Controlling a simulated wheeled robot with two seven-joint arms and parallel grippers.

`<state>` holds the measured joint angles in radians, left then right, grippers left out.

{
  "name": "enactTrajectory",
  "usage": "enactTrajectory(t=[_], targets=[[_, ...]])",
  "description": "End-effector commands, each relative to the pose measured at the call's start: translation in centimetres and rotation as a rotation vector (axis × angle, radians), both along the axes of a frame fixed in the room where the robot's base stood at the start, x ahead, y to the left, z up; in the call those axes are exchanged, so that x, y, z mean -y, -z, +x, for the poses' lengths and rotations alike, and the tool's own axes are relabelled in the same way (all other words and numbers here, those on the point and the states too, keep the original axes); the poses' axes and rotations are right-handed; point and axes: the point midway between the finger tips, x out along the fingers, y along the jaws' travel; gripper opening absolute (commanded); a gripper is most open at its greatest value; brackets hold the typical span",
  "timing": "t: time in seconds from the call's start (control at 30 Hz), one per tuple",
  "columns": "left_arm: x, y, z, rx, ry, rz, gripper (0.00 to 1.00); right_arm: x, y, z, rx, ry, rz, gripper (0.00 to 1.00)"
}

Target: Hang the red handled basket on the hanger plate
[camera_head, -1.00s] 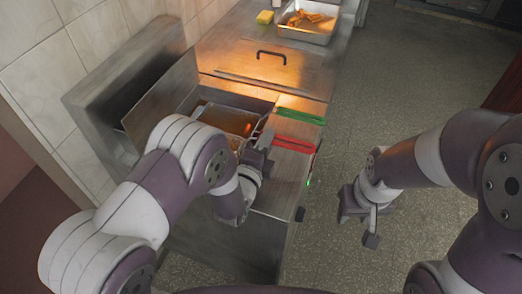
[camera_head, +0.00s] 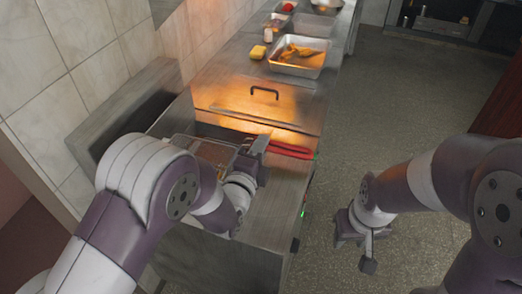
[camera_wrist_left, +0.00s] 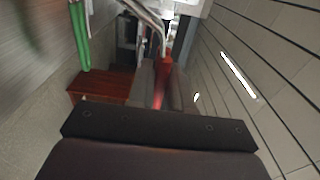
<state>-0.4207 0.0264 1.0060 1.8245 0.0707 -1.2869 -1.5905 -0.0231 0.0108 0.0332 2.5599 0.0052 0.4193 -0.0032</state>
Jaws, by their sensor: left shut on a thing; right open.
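My left gripper (camera_head: 256,160) is shut on the red handle (camera_head: 292,150) of the basket, above the fryer. The red handle also shows in the left wrist view (camera_wrist_left: 161,82), between the fingers. The wire basket (camera_head: 205,150) extends to the left of the gripper, partly hidden behind my left arm; it appears to be over the fryer opening, but its exact height is unclear. My right gripper (camera_head: 362,236) is open and empty over the floor on the right. I cannot clearly make out the hanger plate.
A green handle (camera_wrist_left: 80,36) shows in the left wrist view. A steel lid with a black handle (camera_head: 264,92) lies behind the basket. Further back are a tray of fried food (camera_head: 299,57) and a yellow sponge (camera_head: 258,52). Tiled wall stands at left; floor at right is clear.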

Motion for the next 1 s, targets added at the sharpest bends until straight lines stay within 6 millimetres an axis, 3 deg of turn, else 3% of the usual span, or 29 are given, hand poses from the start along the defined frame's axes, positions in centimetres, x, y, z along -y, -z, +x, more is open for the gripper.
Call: enactTrajectory(t=[0.03,0.4,0.83,1.0], targets=[[0.0,-1.9,0.0,0.005,0.000,-0.001,0.00,0.0,-1.5,0.0,0.000,0.000,0.000,0.43],[0.0,-8.3,0.0,0.004,0.000,0.000,0.00,0.0,-6.1,0.0,0.000,0.000,0.000,0.43],[0.2,-8.7,0.0,0.004,0.005,0.001,0.00,0.0,-6.4,0.0,0.000,0.000,0.000,0.43],[2.5,-8.4,-0.8,0.000,0.049,0.005,0.00,0.0,-8.0,0.0,0.000,0.000,0.000,0.43]])
